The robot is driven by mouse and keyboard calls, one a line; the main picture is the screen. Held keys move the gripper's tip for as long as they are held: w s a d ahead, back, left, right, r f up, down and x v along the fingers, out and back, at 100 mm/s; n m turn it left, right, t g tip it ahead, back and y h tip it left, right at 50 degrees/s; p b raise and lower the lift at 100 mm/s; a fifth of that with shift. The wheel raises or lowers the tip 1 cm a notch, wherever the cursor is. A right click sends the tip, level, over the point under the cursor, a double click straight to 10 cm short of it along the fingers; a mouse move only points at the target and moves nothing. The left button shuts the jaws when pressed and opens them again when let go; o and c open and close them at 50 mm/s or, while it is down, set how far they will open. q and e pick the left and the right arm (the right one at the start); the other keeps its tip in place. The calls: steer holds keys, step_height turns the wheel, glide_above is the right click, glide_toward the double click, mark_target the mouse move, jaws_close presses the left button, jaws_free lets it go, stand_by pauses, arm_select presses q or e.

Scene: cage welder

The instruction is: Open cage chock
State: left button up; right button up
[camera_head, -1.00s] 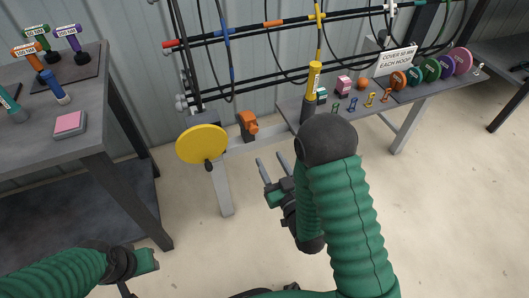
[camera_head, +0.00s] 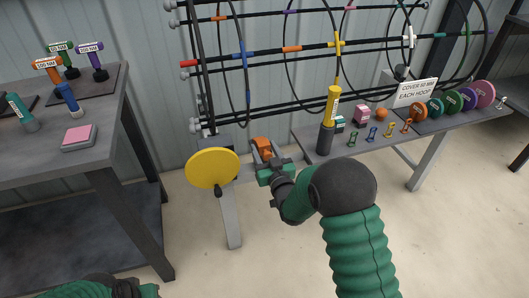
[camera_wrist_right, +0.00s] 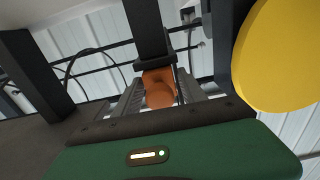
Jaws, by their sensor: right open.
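The orange chock (camera_head: 262,144) sits low at the left end of the wire cage (camera_head: 300,48), just right of the yellow disc. My right gripper (camera_head: 265,153) is open, with one finger on each side of the chock. In the right wrist view, the orange chock (camera_wrist_right: 158,90) shows between the two grey fingers (camera_wrist_right: 158,82); whether they touch it cannot be told. My left gripper (camera_head: 146,291) is only partly in view at the bottom left edge, and its fingers are hidden.
The yellow disc (camera_head: 212,168) stands close left of the right gripper and also fills the right side of the wrist view (camera_wrist_right: 280,55). A grey table (camera_head: 40,152) with tools is at left. A shelf (camera_head: 345,144) with a yellow-topped cylinder (camera_head: 331,105) and small parts is at right.

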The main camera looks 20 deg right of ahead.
jaws_close()
stand_by(0.3)
stand_by(1.1)
